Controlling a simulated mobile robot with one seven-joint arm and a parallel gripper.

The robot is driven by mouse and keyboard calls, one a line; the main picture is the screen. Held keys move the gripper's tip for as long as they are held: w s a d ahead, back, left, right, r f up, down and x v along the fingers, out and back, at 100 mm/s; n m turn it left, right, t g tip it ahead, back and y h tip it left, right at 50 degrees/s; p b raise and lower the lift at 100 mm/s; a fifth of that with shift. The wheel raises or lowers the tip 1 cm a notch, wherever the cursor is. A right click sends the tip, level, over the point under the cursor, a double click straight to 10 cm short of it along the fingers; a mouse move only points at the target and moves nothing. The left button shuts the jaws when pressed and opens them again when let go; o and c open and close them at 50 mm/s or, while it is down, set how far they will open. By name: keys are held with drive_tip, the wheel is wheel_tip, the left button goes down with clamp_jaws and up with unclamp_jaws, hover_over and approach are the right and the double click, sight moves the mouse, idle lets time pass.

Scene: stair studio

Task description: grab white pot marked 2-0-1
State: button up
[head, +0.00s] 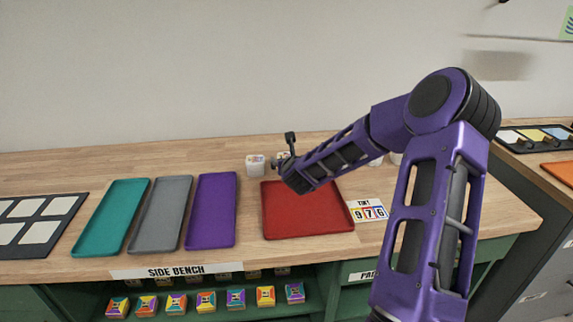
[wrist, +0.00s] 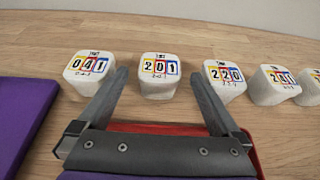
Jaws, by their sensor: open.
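The white pot marked 201 (wrist: 159,76) stands upright on the wooden bench in the wrist view, ahead of my gripper and between the lines of its fingers. My gripper (wrist: 161,82) is open and empty. Its left fingertip lies between the 041 pot and the 201 pot, its right one between the 201 pot and the 220 pot. I cannot tell whether the fingertips reach beside the pot or stop short. In the head view my gripper (head: 287,160) is over the back of the red tray, and the arm hides most of the pots.
White pots marked 041 (wrist: 90,75) and 220 (wrist: 224,80) stand close on either side, with more to the right. The red tray (head: 300,216) lies under the arm, with a card reading 976 (head: 369,212) beside it. Teal, grey and purple (head: 212,210) trays lie left.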

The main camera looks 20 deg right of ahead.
sight(286, 156)
drive_tip(key=x, duration=0.5)
drive_tip(key=shift+f, duration=0.1)
drive_tip(key=c, duration=1.4)
